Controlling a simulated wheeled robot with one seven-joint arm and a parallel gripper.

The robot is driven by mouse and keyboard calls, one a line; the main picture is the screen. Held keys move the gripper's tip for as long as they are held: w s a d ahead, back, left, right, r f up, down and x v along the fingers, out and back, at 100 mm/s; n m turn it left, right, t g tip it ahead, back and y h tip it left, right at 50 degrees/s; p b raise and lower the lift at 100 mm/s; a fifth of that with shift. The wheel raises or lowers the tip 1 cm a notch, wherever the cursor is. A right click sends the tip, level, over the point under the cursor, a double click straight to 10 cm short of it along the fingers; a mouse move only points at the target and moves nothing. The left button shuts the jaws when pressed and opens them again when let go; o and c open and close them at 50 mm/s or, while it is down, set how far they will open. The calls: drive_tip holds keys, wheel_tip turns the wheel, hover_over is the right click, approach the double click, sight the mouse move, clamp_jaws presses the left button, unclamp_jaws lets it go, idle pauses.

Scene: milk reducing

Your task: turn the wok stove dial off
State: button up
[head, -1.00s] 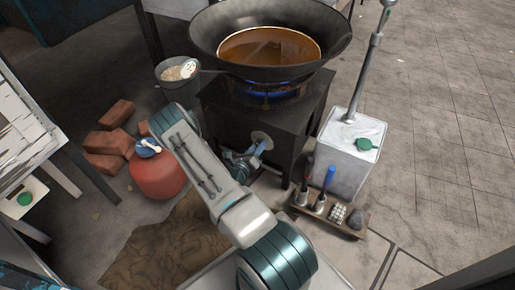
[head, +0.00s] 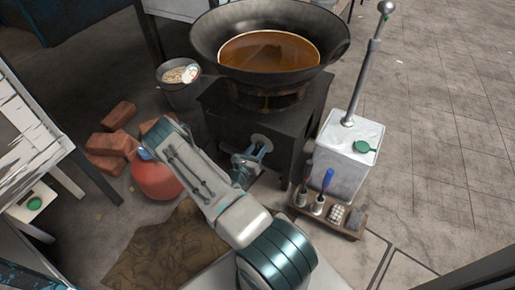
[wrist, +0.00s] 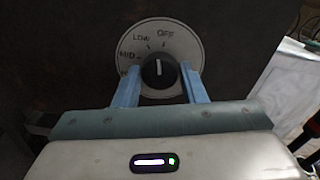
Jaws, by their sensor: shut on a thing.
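The stove dial (wrist: 159,73) is a black knob on a pale round plate (wrist: 183,50) marked OFF, LOW and MID. Its white pointer line points almost straight up, close to the OFF mark. My gripper (wrist: 160,82) is shut on the knob, with one blue finger on each side. In the head view, my gripper (head: 250,158) is at the front of the dark stove (head: 230,110), beside the dial plate (head: 261,141). The wok (head: 333,48) sits on the stove and holds brown liquid. No flame shows under it.
A red gas cylinder (head: 155,180) stands left of my arm, with bricks (head: 107,144) and a grey bucket (head: 183,92) behind. A white canister (head: 345,155) and a small wooden rack (head: 328,214) stand right of the stove. Open paving lies farther right.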

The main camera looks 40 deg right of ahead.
drive_tip(key=shift+s+r+m+p, duration=0.1)
drive_tip(key=shift+m+p, duration=0.5)
drive_tip(key=shift+m, duration=0.7)
drive_tip(key=shift+d+m, duration=0.1)
drive_tip(key=shift+m, duration=0.2)
drive_tip(key=o, duration=1)
drive_tip(key=shift+s+a, duration=0.1)
drive_tip(key=shift+a, duration=0.4)
drive_tip(key=p+v, duration=0.3)
drive_tip(key=v, duration=1)
drive_tip(key=shift+p, duration=0.3)
